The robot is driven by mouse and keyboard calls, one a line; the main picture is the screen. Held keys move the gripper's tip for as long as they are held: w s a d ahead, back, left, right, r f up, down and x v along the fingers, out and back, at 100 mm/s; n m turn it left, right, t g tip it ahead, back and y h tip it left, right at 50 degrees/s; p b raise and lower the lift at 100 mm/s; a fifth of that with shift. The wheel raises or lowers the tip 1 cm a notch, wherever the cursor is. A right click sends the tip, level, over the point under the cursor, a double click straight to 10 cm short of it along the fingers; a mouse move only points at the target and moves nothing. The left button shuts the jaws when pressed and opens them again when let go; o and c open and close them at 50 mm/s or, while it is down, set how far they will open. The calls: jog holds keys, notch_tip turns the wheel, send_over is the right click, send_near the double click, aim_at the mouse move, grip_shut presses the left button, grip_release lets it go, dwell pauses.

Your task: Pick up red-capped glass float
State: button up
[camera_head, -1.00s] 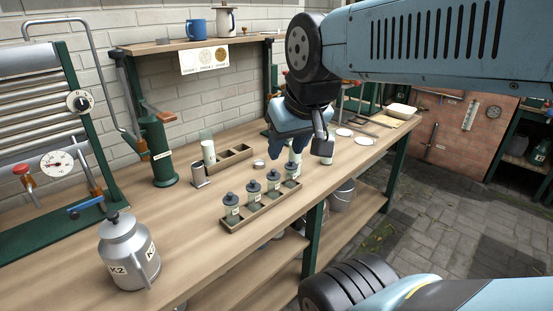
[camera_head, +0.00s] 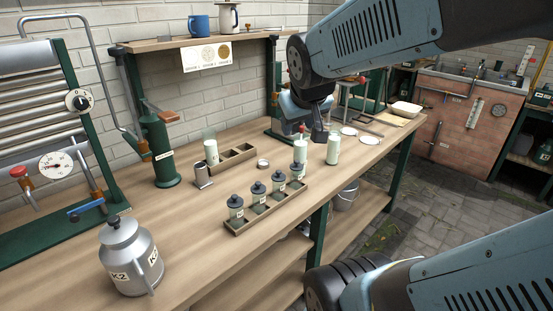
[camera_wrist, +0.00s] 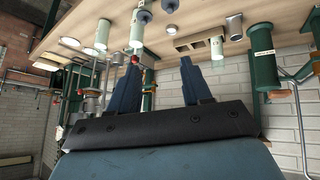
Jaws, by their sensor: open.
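The red-capped glass float (camera_head: 301,128) shows as a small red tip above a pale glass cylinder (camera_head: 300,152) behind the tray of jars; its lower part is hard to make out. In the wrist view the red cap (camera_wrist: 135,59) appears beside the tip of one finger, at the mouth of the cylinder (camera_wrist: 136,36). My gripper (camera_head: 304,122) is above the bench near the cap, with its fingers partly hidden by the wrist. In the wrist view its two fingers (camera_wrist: 160,64) are spread apart with nothing between them.
A second pale cylinder (camera_head: 333,149) stands just right of the first. A wooden tray (camera_head: 266,210) with several dark-lidded jars is in front. A milk can (camera_head: 131,257) is near.

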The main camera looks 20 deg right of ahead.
jog(key=w+d+f+n+t+h, duration=0.1)
jog(key=w+d+f+t+h, duration=0.15)
jog(key=w+d, duration=0.65)
jog(key=n+t+y, duration=0.2)
jog(key=t+y, duration=0.6)
jog(key=y, duration=0.1)
send_near(303, 129)
jog(key=x, duration=0.7)
jog(key=shift+w+f, duration=0.15)
jog(key=shift+f, duration=0.1)
jog(key=shift+x, duration=2.6)
jog(key=shift+r, duration=0.15)
jog(key=c, duration=0.8)
